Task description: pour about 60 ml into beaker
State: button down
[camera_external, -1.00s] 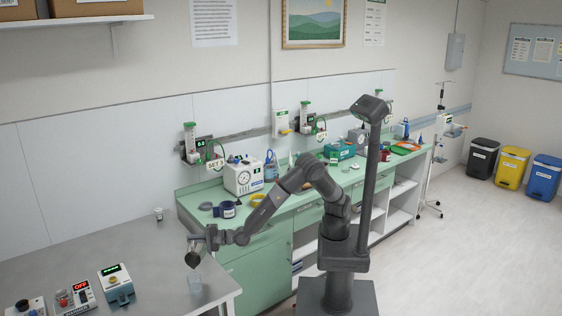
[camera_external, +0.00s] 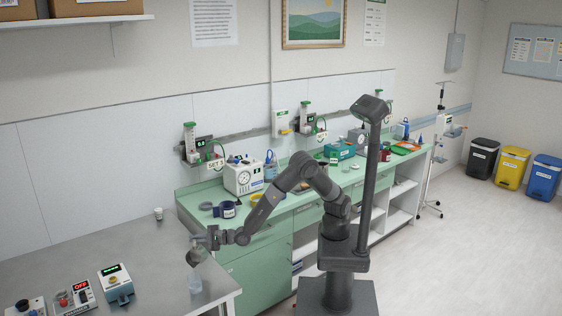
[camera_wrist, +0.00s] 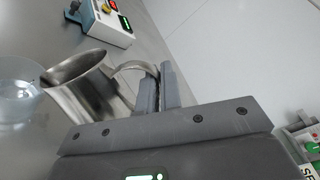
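A metal jug (camera_wrist: 88,88) with a curved handle (camera_wrist: 132,70) is held by my gripper (camera_wrist: 160,88). The fingers are closed around the handle. In the external view the jug (camera_external: 197,253) is tilted, above the beaker and near its top. The clear beaker (camera_external: 195,284) stands upright near the right end of the grey metal table. In the wrist view the beaker (camera_wrist: 14,98) is cut off at the left edge, close to the jug's mouth. The jug's inside looks dark. I cannot make out a stream or the liquid level in the beaker.
A green counter (camera_external: 240,212) with medical devices stands behind my arm. The table around the beaker is clear.

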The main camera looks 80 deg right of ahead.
jog(key=shift+d+f+m, duration=0.55)
jog(key=shift+f+m, duration=0.2)
jog(key=shift+m, duration=0.15)
jog(key=shift+w+d+f, duration=0.1)
dwell(1.4)
